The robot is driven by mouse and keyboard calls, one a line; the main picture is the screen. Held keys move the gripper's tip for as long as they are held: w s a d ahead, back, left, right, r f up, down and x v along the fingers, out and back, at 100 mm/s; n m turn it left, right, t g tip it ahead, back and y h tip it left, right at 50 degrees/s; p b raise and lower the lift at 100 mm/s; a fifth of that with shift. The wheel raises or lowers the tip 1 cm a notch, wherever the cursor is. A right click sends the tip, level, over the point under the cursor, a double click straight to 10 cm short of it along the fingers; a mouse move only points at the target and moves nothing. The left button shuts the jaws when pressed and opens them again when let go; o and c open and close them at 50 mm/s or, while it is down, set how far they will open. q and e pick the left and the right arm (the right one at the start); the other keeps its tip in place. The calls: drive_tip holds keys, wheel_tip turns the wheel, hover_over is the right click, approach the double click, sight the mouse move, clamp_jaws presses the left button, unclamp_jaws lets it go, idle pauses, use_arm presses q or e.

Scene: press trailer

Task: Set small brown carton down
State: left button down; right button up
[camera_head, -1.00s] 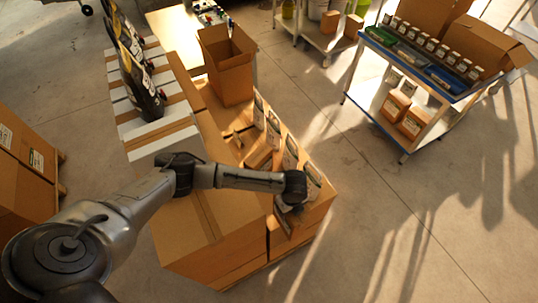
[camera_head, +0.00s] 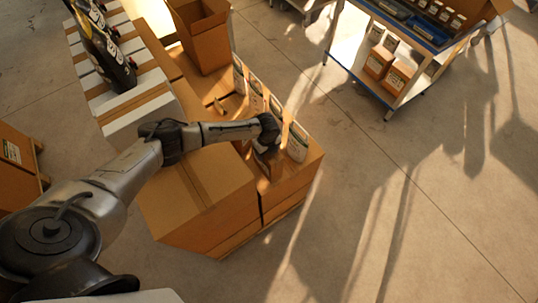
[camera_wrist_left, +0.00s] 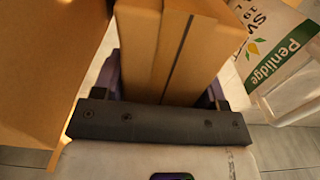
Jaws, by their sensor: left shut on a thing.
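In the head view the carton is mostly hidden by the gripper and wrist. Whether it touches the surface beneath cannot be told. My right gripper is not in view.
A tall open box (camera_head: 203,40) stands behind. Dark bottles (camera_head: 108,60) stand left. A blue-edged cart (camera_head: 400,60) is at upper right.

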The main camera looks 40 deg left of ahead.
use_arm(q)
drive_tip(key=shift+w, duration=0.15)
wheel_tip(320, 180, down, 4)
drive_tip(key=b, duration=0.3)
drive_tip(key=shift+r, duration=0.1)
drive_tip(key=shift+b, duration=0.35)
drive_tip(key=shift+c, duration=0.8)
unclamp_jaws()
drive_tip(key=shift+a+f, duration=0.1)
drive_tip(key=shift+f, duration=0.1)
drive_tip(key=shift+r, duration=0.1)
